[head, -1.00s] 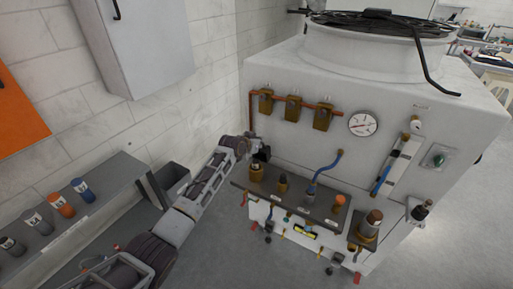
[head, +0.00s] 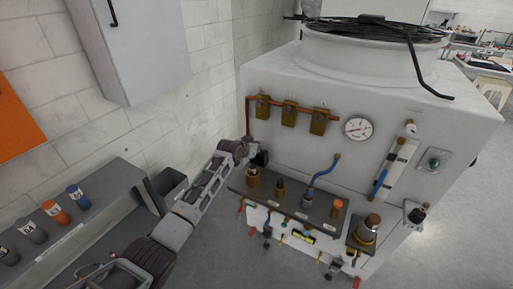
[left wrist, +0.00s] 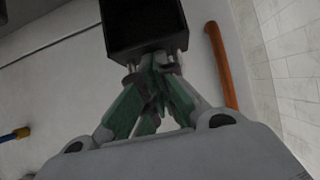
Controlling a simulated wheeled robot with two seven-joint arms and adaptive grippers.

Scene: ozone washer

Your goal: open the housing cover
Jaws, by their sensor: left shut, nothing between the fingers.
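The white ozone washer (head: 320,110) stands at centre right in the head view. A dark box-shaped part (head: 261,158) sits at its left front, just above a brass fitting on the grey shelf. It may be the housing cover, but I cannot tell for sure. My left gripper (head: 250,146) is beside this dark part, at the end of my left arm. In the left wrist view a dark box (left wrist: 145,28) lies right at the tips of my left gripper (left wrist: 162,64), whose fingers are shut and empty. I cannot tell whether they touch it. My right gripper is not in view.
A copper pipe (head: 247,117) runs close beside my left gripper. Brass valves (head: 290,114), a gauge (head: 358,128) and a blue hose (head: 325,170) are on the front. A counter with labelled cups (head: 54,211) stands at left. Floor is clear at right.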

